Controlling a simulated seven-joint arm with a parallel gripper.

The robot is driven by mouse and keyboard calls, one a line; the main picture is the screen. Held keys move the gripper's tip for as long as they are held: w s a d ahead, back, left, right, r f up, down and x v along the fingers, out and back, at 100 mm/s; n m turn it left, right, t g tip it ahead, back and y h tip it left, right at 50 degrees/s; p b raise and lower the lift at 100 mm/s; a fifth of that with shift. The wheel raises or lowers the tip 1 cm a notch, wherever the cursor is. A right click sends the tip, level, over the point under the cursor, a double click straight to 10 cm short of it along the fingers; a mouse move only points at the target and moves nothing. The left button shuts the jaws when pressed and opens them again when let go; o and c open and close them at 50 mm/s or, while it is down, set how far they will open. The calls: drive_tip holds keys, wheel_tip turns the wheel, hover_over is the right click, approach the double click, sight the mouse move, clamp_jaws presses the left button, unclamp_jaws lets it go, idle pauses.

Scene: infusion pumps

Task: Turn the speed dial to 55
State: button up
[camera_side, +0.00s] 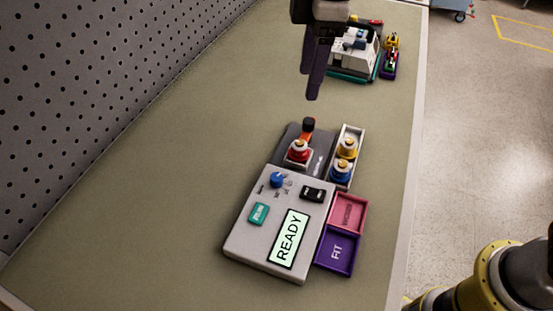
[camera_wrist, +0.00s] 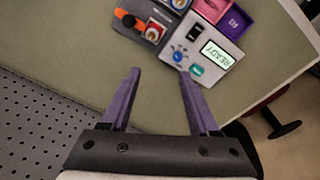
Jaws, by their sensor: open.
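The speed dial is most likely the blue knob (camera_side: 277,180) on the grey control box (camera_side: 242,246); its markings are too small to read. The knob also shows in the wrist view (camera_wrist: 178,56), above and between my fingers. The box's display (camera_side: 289,238) reads READY. My gripper (camera_side: 314,95) hangs in the air behind the box in the side view, well apart from the knob. In the wrist view its two purple fingers (camera_wrist: 160,72) are spread with nothing between them.
Beside the knob are a green button (camera_side: 259,213) and a black switch (camera_side: 312,193). A dark fixture with a red-and-white part (camera_side: 298,151), a tray of parts (camera_side: 347,160), a pink bin (camera_side: 347,212) and a purple bin (camera_side: 336,251) adjoin the box. A pegboard wall (camera_side: 90,90) borders the table.

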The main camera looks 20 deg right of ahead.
drive_tip(key=n+g, duration=0.1)
hover_over(276, 177)
wheel_tip(276, 177, down, 6)
drive_tip(key=shift+h, duration=0.4)
wheel_tip(276, 177, down, 14)
drive_tip(key=shift+r, duration=0.1)
drive_tip(key=shift+c, duration=0.2)
clamp_jaws()
